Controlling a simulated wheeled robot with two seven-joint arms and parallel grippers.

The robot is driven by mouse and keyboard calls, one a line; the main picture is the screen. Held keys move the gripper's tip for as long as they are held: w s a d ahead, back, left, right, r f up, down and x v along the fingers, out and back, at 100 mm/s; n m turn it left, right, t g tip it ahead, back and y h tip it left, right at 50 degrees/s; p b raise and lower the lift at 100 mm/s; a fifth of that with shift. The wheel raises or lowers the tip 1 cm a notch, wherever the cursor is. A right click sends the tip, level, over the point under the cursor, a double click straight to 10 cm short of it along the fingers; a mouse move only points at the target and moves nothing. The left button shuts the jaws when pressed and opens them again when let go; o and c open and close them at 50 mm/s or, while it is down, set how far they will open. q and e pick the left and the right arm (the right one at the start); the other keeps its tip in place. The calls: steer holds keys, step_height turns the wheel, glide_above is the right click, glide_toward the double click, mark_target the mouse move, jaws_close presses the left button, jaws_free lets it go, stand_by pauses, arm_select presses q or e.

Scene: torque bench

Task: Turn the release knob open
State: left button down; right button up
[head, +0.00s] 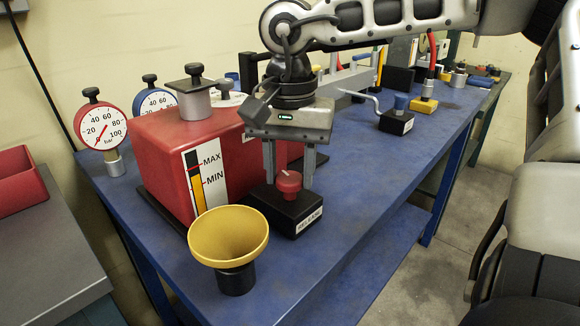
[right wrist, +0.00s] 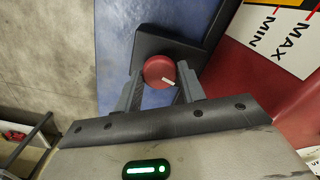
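The red release knob (head: 288,181) sits on a black block labelled RELEASE (head: 295,210) at the front of the blue bench. It also shows in the right wrist view (right wrist: 159,69), a white mark on its top. My right gripper (head: 289,176) points down over the block, its two fingers apart, one on each side of the knob. In the right wrist view a gap shows beside the knob near the fingers, so they look open; contact is not clear. My left gripper is not in view.
A red tank (head: 160,150) with a MAX/MIN gauge stands left of the block. A yellow funnel (head: 228,235) is in front. Dial gauges (head: 101,128) stand at the left. A black block with a blue knob (head: 397,118) is further right. Bare bench (head: 350,185) lies right of the release block.

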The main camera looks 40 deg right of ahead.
mark_target(291, 177)
steer(key=shift+o, duration=1.4)
step_height(291, 177, up, 16)
steer(key=p, duration=0.2)
steer(key=shift+s, duration=0.1)
